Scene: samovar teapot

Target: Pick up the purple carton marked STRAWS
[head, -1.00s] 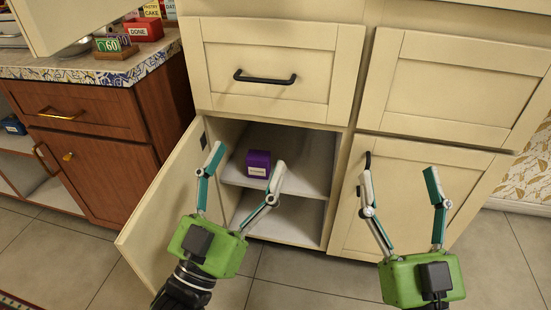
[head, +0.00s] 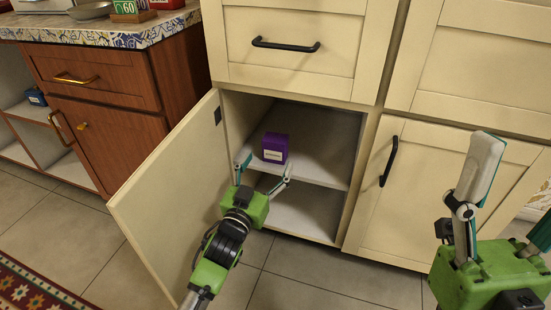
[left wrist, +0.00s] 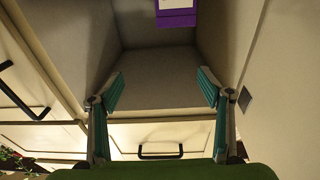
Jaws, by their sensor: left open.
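The purple carton (head: 275,143) with a white label stands on the upper shelf (head: 325,165) of the open cabinet; its lettering is too small to read. It also shows at the top edge of the left wrist view (left wrist: 178,18), partly cut off. My left gripper (head: 265,165) is open and empty at the cabinet opening, its fingers spread just in front of and below the carton, apart from it in the wrist view. My right gripper (head: 515,190) is open and empty at the right, in front of the closed door, with one finger partly cut off.
The open cabinet door (head: 165,195) stands left of my left arm. A closed door with a black handle (head: 389,161) is at the right, and a drawer (head: 290,50) is above the opening. The lower compartment looks empty.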

